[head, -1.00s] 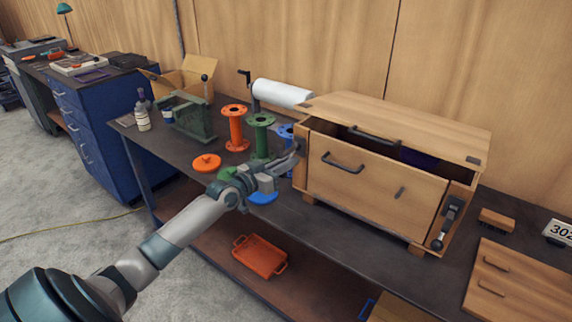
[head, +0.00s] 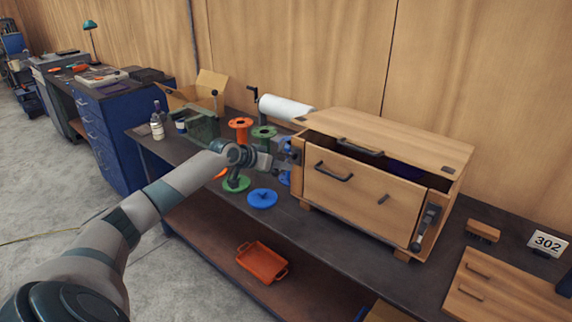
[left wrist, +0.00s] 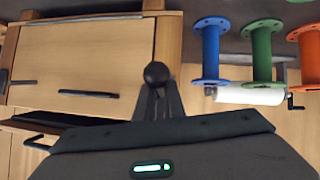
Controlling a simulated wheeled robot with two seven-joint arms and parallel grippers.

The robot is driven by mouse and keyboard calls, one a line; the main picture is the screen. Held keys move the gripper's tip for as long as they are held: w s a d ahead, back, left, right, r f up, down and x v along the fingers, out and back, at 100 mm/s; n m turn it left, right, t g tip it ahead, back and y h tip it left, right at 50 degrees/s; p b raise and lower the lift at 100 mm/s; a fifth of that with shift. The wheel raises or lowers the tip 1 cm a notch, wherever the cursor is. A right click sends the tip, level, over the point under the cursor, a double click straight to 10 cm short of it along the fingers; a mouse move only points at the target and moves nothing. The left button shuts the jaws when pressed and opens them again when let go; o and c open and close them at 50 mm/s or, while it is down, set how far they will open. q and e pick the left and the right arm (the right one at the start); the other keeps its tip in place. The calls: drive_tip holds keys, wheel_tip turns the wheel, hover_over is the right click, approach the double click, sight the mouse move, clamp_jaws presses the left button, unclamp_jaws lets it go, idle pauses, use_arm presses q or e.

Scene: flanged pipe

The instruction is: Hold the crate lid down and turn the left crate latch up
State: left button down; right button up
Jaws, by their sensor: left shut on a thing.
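The wooden crate (head: 350,195) stands on the dark bench, with a front handle. Its lid (head: 390,138) lies on top, with a dark gap under its front edge. My left gripper (head: 286,160) is at the crate's left end. In the left wrist view the gripper (left wrist: 158,98) is shut at the black ball knob (left wrist: 156,73) of the left latch, beside the crate's end. The latch's lever is mostly hidden by the fingers, so I cannot tell its angle. The right latch (head: 428,222) hangs down at the crate's right end. My right gripper is not in view.
An orange spool (head: 240,130), a green spool (head: 264,140) and a blue spool (left wrist: 211,52) stand left of the crate. A brush (head: 483,230) and a wooden panel (head: 510,290) lie to the right. An orange tray (head: 262,262) is below.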

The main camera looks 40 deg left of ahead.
use_arm(q)
drive_tip(key=shift+r+g+p, duration=0.35)
drive_tip(key=shift+g+p, duration=0.05)
drive_tip(key=shift+p, duration=0.15)
drive_tip(key=shift+f, duration=0.1)
drive_tip(key=c, duration=1.8)
unclamp_jaws()
drive_tip(key=shift+c, duration=0.2)
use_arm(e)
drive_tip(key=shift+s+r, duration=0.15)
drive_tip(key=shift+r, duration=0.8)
use_arm(q)
drive_tip(key=shift+s, duration=0.1)
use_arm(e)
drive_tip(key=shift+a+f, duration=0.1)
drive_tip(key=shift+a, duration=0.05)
